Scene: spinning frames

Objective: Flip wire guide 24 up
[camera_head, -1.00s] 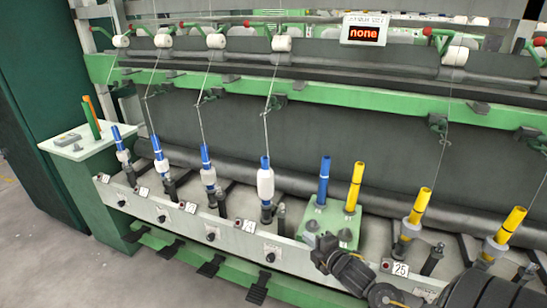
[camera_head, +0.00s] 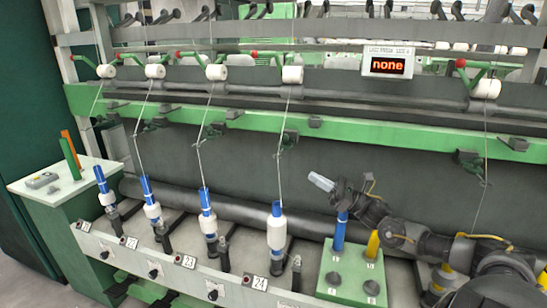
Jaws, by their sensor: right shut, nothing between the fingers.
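Wire guide 24 (camera_head: 286,139) is a small dark fitting just below the green rail, above the spindle labelled 24 (camera_head: 258,283). A thin thread runs from the white roller (camera_head: 291,75) down past the guide to the blue tube with white yarn (camera_head: 277,228). Whether the guide is up or down is too small to tell for sure. My right gripper (camera_head: 322,182) is shut and empty, with pale fingertips pointing left. In the picture it is below and to the right of the guide, apart from it. My left gripper is not in view.
A green board (camera_head: 351,278) with blue and yellow tubes stands beneath my right arm. The green rail (camera_head: 340,131) crosses above the gripper. Other threaded spindles (camera_head: 208,222) stand to the left. A display (camera_head: 388,61) reads "none". A side table (camera_head: 60,180) is at far left.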

